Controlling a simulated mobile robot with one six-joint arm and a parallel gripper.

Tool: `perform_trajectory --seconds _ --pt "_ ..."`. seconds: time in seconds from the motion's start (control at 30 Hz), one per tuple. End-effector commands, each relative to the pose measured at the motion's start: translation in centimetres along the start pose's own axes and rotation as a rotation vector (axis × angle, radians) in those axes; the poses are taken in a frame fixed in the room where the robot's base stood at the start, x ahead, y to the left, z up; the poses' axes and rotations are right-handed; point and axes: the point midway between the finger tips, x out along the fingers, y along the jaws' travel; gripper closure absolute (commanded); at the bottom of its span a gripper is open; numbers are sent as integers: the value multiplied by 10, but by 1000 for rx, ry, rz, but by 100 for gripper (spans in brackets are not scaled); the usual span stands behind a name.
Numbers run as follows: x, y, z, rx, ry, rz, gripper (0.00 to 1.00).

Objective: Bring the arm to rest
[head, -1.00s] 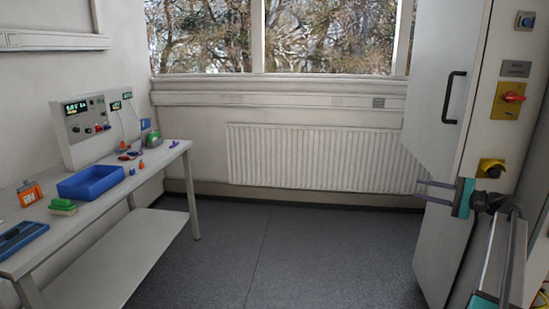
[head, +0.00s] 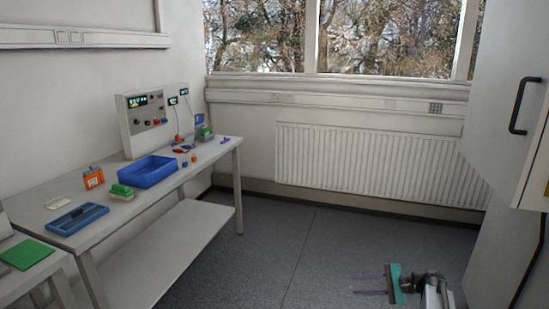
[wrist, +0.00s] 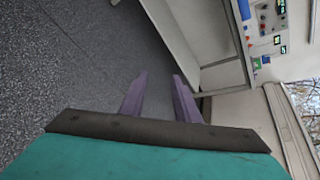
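My gripper (head: 370,285) is low at the lower right of the head view, over the grey floor and left of the open cabinet door. Its two purple fingers point left and stand apart, with nothing between them. In the wrist view my gripper (wrist: 158,95) also shows open and empty, with floor and the bench's lower part beyond the fingers. Part of my arm shows at the bottom edge of the head view.
A bench (head: 85,240) stands along the left wall with a blue bin (head: 148,172), a cycler unit (head: 143,125) and small items. A radiator (head: 370,165) is under the window. The cabinet door (head: 500,140) is at the right. The middle floor (head: 290,250) is clear.

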Motion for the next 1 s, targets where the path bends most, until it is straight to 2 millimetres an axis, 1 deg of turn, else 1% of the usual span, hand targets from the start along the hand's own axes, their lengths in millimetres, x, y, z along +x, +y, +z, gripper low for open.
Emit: perform_trajectory --seconds 0.03,0.07,0.1,0.17,0.2,0.37,0.4,0.47,0.5,0.57,0.6,0.67,0.7,0.73,0.77,0.8,0.87,0.9,0.97,1.0 --pt "21 19 9 4 -13 34 71" --pt "31 29 12 4 -19 55 71" --pt "45 43 17 5 -26 82 71" --pt "64 64 25 5 -37 125 71" --pt "77 79 31 3 -46 153 71" --pt "122 141 56 -7 -74 274 71" --pt "131 157 62 -11 -81 305 71" --pt "145 182 73 -19 -92 353 71" --pt "153 199 80 -25 -100 386 71" --pt "164 224 91 -35 -111 437 71" --pt "170 242 99 -43 -118 472 71" --pt "178 269 111 -57 -129 525 71" --pt "182 287 118 -68 -136 561 71" --pt "185 300 124 -76 -142 588 71" --pt "186 314 130 -85 -147 616 71" --pt "189 332 138 -97 -155 654 71" --pt "190 359 149 -118 -167 710 71" --pt "189 376 156 -134 -174 749 71" --pt "187 403 167 -158 -185 806 71" --pt "184 420 174 -177 -193 845 71"
